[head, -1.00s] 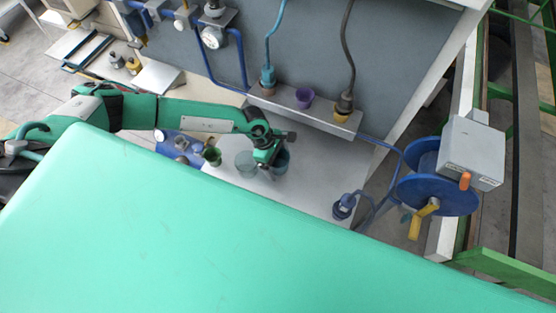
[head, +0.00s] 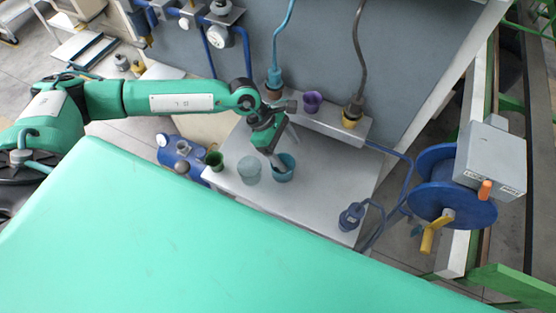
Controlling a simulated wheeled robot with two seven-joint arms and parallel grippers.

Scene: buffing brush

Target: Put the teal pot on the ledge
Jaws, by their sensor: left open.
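My left gripper (head: 275,160) is open and reaches down at the pot's left rim. One finger appears to overlap the pot's mouth; I cannot tell whether it touches. The ledge (head: 329,122) is a narrow grey shelf on the wall behind the table. My right gripper is not in view.
A pale grey-green pot (head: 250,171) stands just left of the teal pot, with a dark green pot (head: 214,160) further left. Hoses hang over the ledge's end pots. A blue plug-like fitting (head: 350,217) and blue reel (head: 450,188) are at right.

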